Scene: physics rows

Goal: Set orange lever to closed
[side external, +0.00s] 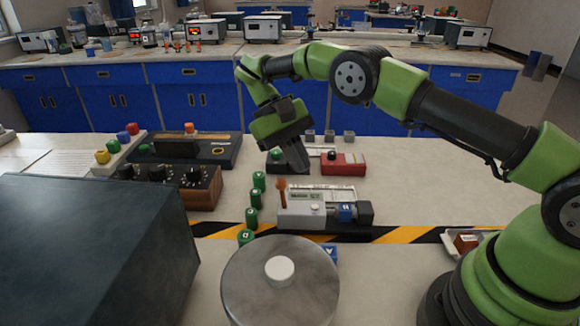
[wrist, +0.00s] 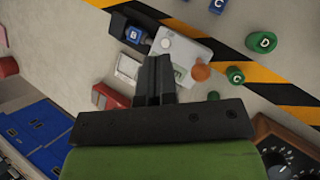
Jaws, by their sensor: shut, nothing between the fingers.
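The orange lever (side external: 283,190) stands roughly upright at the left end of a light grey device (side external: 294,222). In the wrist view the lever's round orange top (wrist: 202,72) shows beside the grey device (wrist: 190,46). My gripper (side external: 301,169) is shut and empty, pointing down above and behind the device in the side view. In the wrist view its fingers (wrist: 157,64) reach over the device's edge, to the left of the lever and apart from it. The fingers hide part of the device.
Several green cylinders (side external: 253,216) stand left of the device. A brown knob box (side external: 203,190) is further left. A red block (side external: 343,164) lies behind. A round metal canister (side external: 290,305) and a large dark box (side external: 90,250) are in front. A striped strip (side external: 410,234) crosses the table.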

